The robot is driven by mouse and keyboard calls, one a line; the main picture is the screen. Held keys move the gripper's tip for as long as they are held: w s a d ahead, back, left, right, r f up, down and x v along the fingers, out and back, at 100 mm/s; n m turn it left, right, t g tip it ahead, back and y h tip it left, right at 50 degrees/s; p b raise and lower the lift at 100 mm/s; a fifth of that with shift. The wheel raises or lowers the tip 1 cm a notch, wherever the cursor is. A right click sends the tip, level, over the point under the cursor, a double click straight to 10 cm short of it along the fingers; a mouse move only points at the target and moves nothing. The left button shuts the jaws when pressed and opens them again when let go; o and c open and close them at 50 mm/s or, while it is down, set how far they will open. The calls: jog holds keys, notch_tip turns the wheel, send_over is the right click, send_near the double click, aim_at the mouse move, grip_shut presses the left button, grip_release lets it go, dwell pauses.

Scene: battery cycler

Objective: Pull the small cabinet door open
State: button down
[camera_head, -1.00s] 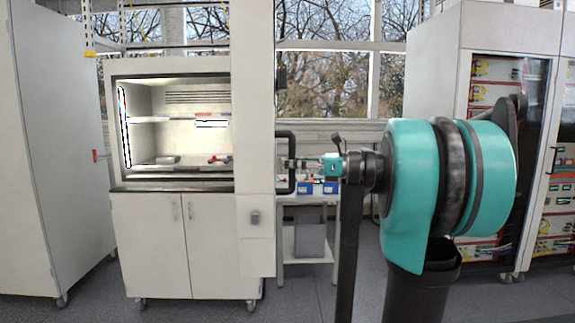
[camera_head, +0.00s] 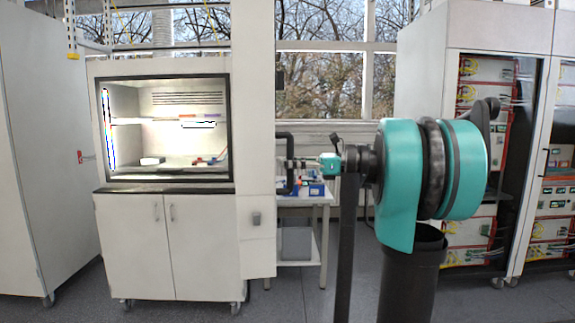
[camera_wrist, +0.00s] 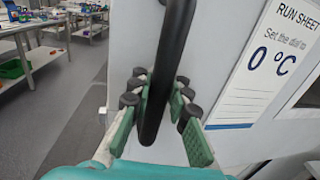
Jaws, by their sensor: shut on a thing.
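The small cabinet is a tall pale unit (camera_head: 255,130) seen from its side in the head view. Its black bar handle (camera_head: 285,150) stands out to the right. In the wrist view the handle (camera_wrist: 165,75) runs in front of a pale door face (camera_wrist: 215,45). My gripper (camera_wrist: 157,100) is shut around this bar, with green pads and dark rounded tips on both sides. It also shows in the head view (camera_head: 300,163), small and side-on. The head view does not clearly show whether the door stands ajar.
A lit hood (camera_head: 165,120) above white double doors stands left of the unit. A white table (camera_head: 305,197) with blue bins stands behind my gripper. Rack cabinets (camera_head: 480,50) stand right. In the wrist view a run sheet (camera_wrist: 265,75) reads 0 °C; open floor (camera_wrist: 60,100) lies left.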

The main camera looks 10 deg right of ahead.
jog(key=shift+s+f, duration=0.2)
jog(key=c, duration=1.7)
grip_release()
jog(key=shift+s+r, duration=0.1)
jog(key=shift+o, duration=1.4)
jog(key=shift+r, duration=0.1)
jog(key=s+d, duration=0.2)
jog(key=d, duration=0.9)
jog(key=shift+d, duration=0.4)
